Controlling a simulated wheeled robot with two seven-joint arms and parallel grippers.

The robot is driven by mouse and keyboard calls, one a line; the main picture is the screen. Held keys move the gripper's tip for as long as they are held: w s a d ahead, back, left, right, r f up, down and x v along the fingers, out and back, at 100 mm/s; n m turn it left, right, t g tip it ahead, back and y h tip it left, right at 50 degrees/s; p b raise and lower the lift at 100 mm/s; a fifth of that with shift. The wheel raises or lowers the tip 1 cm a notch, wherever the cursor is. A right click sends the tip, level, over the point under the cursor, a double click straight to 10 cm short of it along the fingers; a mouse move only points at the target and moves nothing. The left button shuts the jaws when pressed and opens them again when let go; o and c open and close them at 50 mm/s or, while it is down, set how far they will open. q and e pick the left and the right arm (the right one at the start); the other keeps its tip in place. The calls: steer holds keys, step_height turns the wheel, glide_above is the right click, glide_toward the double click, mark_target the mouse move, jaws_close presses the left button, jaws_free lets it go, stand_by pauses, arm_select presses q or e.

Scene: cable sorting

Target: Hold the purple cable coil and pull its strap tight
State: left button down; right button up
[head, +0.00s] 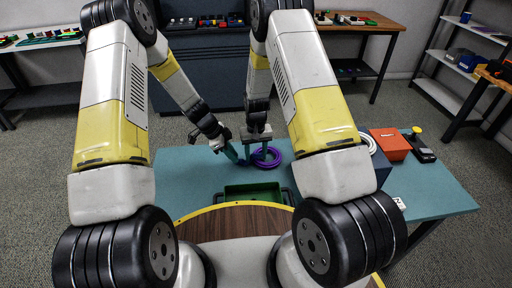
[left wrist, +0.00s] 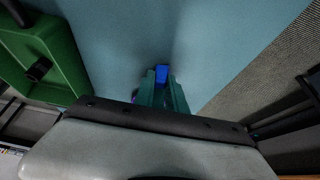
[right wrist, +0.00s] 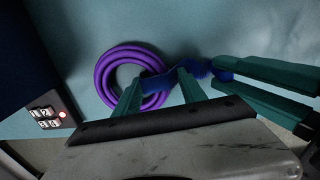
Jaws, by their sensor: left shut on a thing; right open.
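The purple cable coil (head: 273,160) lies on the teal table, and it shows as several stacked loops in the right wrist view (right wrist: 103,75). A blue strap (right wrist: 155,83) crosses the coil's right side and runs right to my left gripper. My left gripper (head: 241,160) is shut on the blue strap's end, which shows at its tips in the left wrist view (left wrist: 162,73). My right gripper (right wrist: 160,85) is open, its two fingers apart on either side of the strapped part of the coil. Whether they touch the coil is hard to tell.
A green tray (head: 252,190) is at the table's near edge. To the right are a dark blue box (head: 379,168), a white coil (head: 367,140), an orange-red box (head: 390,143) and a black device with a yellow knob (head: 421,150). The table's left part is clear.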

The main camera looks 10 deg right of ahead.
steer(key=shift+f, duration=0.35)
jaws_close()
arm_select(q)
steer(key=shift+a, duration=0.75)
steer(key=shift+s+a, duration=0.15)
steer(key=shift+a, duration=1)
steer(key=c, duration=1.3)
jaws_free()
